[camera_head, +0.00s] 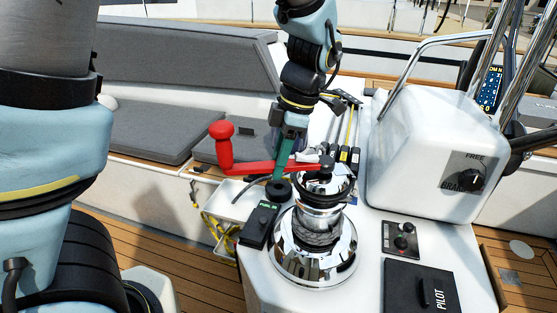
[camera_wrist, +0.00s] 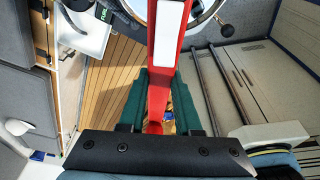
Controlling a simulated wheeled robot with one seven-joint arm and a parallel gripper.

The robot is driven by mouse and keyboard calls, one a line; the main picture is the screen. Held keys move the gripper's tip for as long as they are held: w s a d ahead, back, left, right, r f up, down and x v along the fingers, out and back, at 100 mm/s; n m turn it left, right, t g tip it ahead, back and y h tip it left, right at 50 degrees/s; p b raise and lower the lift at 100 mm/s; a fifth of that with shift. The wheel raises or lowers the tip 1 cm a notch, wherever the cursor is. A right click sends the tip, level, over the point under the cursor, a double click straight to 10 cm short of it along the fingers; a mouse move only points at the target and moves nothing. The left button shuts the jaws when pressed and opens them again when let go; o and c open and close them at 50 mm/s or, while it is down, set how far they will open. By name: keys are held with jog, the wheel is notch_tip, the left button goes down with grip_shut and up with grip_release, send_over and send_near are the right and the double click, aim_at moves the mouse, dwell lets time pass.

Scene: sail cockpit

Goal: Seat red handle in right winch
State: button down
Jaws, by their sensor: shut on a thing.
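The red handle (camera_head: 252,167) has an upright knob grip at its left end and a flat arm running right. My gripper (camera_head: 283,170) has its green fingers shut on the handle's arm, near the middle. In the wrist view, the red handle (camera_wrist: 162,70) lies between the fingers (camera_wrist: 161,85). The chrome winch (camera_head: 318,236) stands on the white console, right of and below my gripper. The handle's right end is at the winch's top centre; I cannot tell whether it is in the socket or just above. Part of the winch (camera_wrist: 205,12) shows at the top of the wrist view.
A black box (camera_head: 260,225) lies left of the winch's base. A white instrument pod (camera_head: 425,155) with a steel rail stands to the right, with a control panel (camera_head: 401,240) in front of it. Several rope clutches (camera_head: 350,150) are behind. Grey cushions (camera_head: 140,125) line the back left.

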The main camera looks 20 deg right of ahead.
jog(key=shift+f, duration=0.35)
dwell(0.3)
jog(key=shift+c, duration=0.2)
grip_release()
dwell(0.4)
notch_tip(320, 180, up, 9)
jog(key=p, duration=0.8)
dwell(0.3)
dwell(0.4)
